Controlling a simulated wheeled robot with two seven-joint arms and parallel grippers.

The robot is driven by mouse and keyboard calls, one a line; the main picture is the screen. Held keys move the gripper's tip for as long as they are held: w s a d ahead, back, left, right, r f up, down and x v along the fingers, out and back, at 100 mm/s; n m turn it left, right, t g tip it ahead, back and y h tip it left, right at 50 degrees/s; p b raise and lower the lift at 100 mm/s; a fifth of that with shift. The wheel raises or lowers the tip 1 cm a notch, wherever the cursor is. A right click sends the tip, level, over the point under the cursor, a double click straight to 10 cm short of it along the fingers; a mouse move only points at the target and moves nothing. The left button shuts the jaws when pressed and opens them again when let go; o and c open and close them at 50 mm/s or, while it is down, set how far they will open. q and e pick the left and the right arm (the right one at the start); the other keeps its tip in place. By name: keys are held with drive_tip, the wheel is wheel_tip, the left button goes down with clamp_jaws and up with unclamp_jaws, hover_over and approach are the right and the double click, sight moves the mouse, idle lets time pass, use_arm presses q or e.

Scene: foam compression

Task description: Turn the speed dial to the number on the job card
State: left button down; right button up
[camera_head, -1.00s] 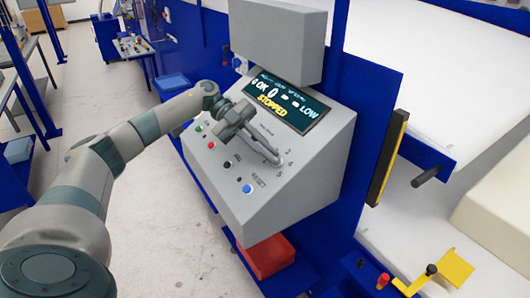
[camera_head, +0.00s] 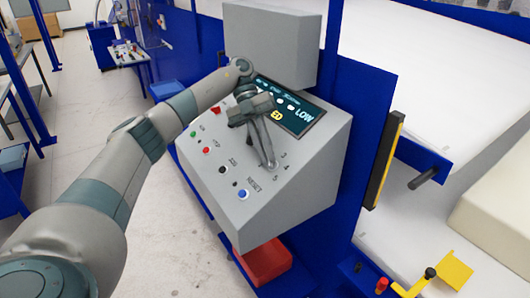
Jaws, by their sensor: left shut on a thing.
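My left gripper (camera_head: 268,163) reaches down over the sloped grey control panel (camera_head: 215,180). Its fingers are shut at the dial's place, among printed numbers on the panel's right side. The speed dial itself is hidden by the fingers, so its setting cannot be read. A few small numbers show to the right of the fingertips. I cannot make out a job card. My right gripper is not in view.
Green, red and black buttons and the blue RESET button (camera_head: 243,194) lie left of and below the fingers. A grey box (camera_head: 270,40) overhangs the display. A red bin (camera_head: 265,262) sits below. A yellow handle (camera_head: 430,280) is at lower right.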

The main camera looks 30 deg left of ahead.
use_arm(q)
drive_tip(key=shift+f, duration=0.1)
drive_tip(key=c, duration=1.9)
unclamp_jaws()
